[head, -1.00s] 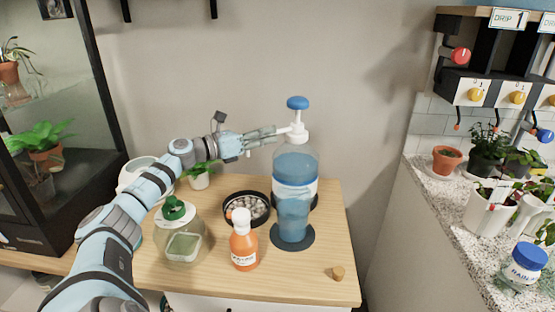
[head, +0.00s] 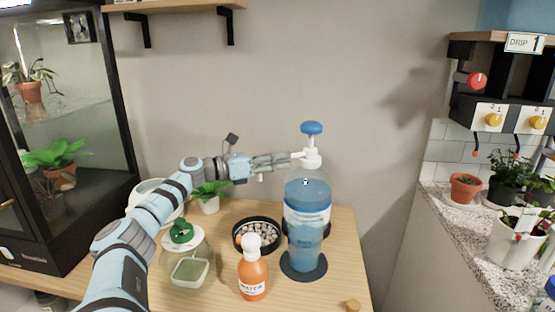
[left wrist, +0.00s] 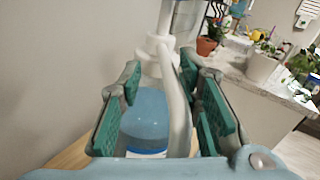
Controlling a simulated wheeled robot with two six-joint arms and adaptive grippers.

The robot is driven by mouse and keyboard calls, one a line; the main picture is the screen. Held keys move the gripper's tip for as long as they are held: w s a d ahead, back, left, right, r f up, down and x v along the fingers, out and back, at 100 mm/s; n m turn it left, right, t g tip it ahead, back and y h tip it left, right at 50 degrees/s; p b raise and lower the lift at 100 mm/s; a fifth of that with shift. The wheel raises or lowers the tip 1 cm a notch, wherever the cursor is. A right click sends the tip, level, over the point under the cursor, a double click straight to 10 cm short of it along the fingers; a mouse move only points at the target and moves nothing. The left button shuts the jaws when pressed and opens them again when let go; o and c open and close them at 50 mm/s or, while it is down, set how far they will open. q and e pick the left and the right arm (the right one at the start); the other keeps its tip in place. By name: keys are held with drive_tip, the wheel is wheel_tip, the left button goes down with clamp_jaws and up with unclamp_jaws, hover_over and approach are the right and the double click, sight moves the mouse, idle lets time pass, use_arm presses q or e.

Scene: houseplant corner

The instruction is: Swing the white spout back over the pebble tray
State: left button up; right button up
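The white spout (head: 299,154) juts left from the white pump neck under a blue cap (head: 311,128), on a clear bottle of blue liquid (head: 307,190). The black round pebble tray (head: 238,243) sits on the wooden top, lower left of the bottle. My left gripper (head: 275,161) is at the spout's tip, above and behind the tray. In the left wrist view the spout (left wrist: 177,105) runs between the teal-padded fingers (left wrist: 165,108), close to the right one, with a gap to the left one. The gripper is open. My right gripper is out of view.
An orange bottle (head: 253,276) stands in front of the tray. A cork (head: 352,305) lies at the front right. The wall is behind.

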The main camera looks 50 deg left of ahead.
use_arm(q)
wheel_tip(320, 180, up, 10)
idle(0.4)
drive_tip(key=shift+c, duration=0.2)
